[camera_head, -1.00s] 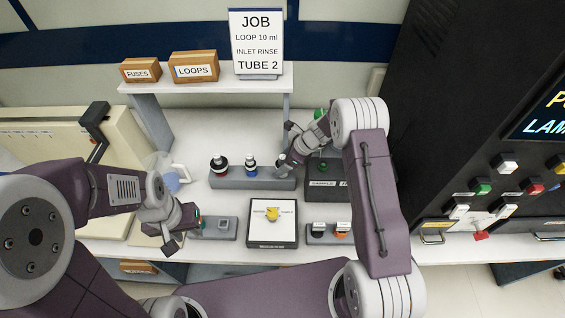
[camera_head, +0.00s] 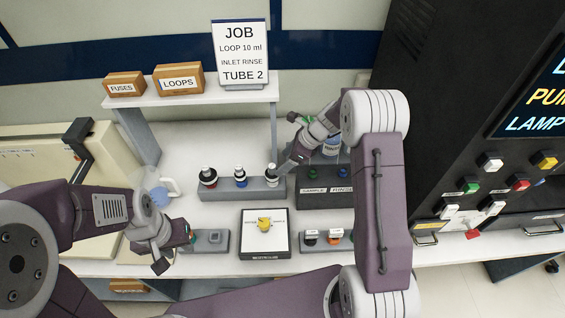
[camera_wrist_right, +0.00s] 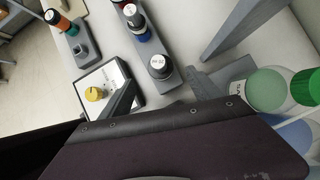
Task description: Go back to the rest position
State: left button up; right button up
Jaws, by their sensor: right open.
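My right gripper (camera_head: 288,166) is in the head view, low beside the right end of the grey vial rack (camera_head: 222,191). In the right wrist view its two dark fingers (camera_wrist_right: 163,96) stand apart with nothing between them.
A black sample box (camera_head: 318,199) with bottles stands right of the rack. A white-topped square device with a yellow knob (camera_head: 264,224) lies in front. A shelf (camera_head: 190,97) with boxes and a job sign is behind. A dark control cabinet (camera_head: 452,100) stands right.

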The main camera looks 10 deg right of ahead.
dwell(0.5)
jog(key=s+a+r+n, duration=0.4)
jog(key=s+r, duration=0.2)
jog(key=r, duration=0.2)
jog(key=s+d+f+n+g+h, duration=0.1)
jog(key=s+d+f+n+h, duration=0.1)
jog(key=s+n, duration=0.7)
jog(key=s+d+f+n+h, duration=0.2)
jog(key=s+d+n+h, duration=0.1)
jog(key=s+n, duration=0.6)
jog(key=shift+d+f+n+g, duration=0.4)
jog(key=shift+d+n, duration=0.3)
jog(key=shift+d, duration=0.05)
jog(key=shift+s, duration=0.1)
